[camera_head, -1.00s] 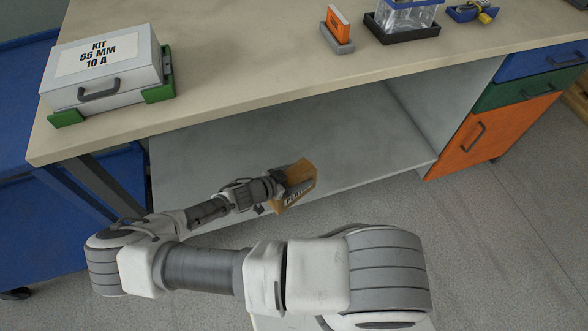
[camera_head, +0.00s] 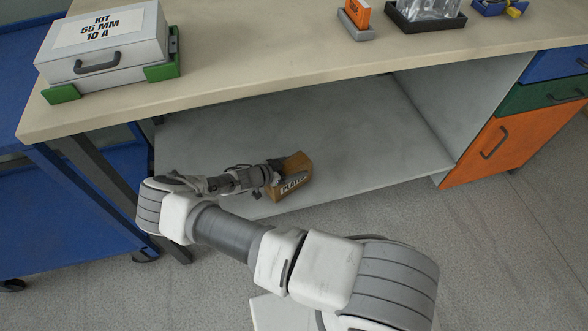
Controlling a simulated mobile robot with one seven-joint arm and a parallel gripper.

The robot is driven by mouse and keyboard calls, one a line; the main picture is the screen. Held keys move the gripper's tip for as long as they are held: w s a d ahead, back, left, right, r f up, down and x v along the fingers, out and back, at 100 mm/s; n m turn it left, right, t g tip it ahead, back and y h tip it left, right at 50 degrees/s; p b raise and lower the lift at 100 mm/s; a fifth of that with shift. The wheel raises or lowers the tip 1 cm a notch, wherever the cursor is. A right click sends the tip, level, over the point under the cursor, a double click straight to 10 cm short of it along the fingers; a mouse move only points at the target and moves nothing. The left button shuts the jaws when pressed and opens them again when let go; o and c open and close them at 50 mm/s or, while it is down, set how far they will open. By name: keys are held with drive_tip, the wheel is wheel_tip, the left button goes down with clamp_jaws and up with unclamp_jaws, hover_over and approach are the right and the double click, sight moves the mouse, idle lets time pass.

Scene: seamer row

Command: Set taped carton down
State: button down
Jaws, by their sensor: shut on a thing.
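My gripper (camera_head: 274,174) is shut on the carton's left side. The fingers are small and partly hidden against the box. The carton looks slightly tilted. I cannot tell whether its underside touches the shelf.
The bench top (camera_head: 280,60) overhangs the shelf. An orange cabinet door (camera_head: 490,148) bounds the shelf at right, and a blue cart (camera_head: 70,220) stands at left. A kit case (camera_head: 105,50) sits above. The shelf's middle and right are clear.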

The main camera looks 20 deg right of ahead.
idle(0.3)
unclamp_jaws()
drive_tip(key=shift+f, duration=0.1)
drive_tip(key=shift+a+r, duration=0.25)
drive_tip(key=shift+r, duration=0.1)
drive_tip(key=p+v, duration=0.3)
drive_tip(key=v, duration=0.8)
drive_tip(key=shift+s+a, duration=0.1)
drive_tip(key=shift+a, duration=0.15)
